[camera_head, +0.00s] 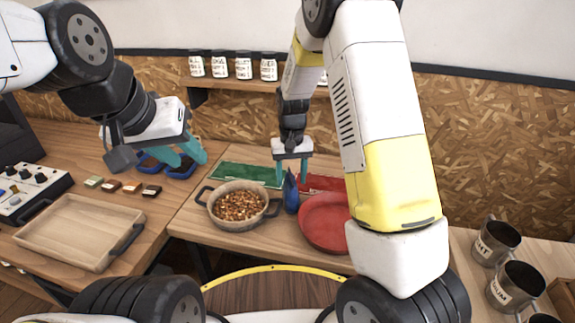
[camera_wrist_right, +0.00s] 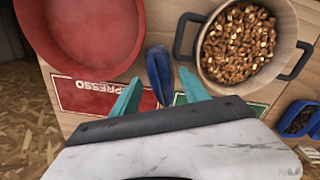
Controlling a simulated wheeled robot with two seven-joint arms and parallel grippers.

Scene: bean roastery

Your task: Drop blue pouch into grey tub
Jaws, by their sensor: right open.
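The blue pouch (camera_head: 291,194) stands upright on the table between a pot of beans and a red bowl. My right gripper (camera_head: 292,177) is open above it, fingers pointing down. In the right wrist view the pouch (camera_wrist_right: 158,70) shows between the two teal fingertips (camera_wrist_right: 160,80), with a gap on each side. My left gripper (camera_head: 182,156) is open and empty, near small blue trays at the left. I cannot clearly make out a grey tub; the round beige-grey pot (camera_head: 227,222) with dark handles holds brown beans.
The red bowl (camera_head: 325,225) is close to the pouch's right. A green mat (camera_head: 240,174) and a red mat (camera_head: 322,183) lie behind. Small blue trays (camera_head: 182,171) and a wooden tray (camera_head: 75,232) are left; metal cups (camera_head: 497,240) stand right. My right arm hides part of the table.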

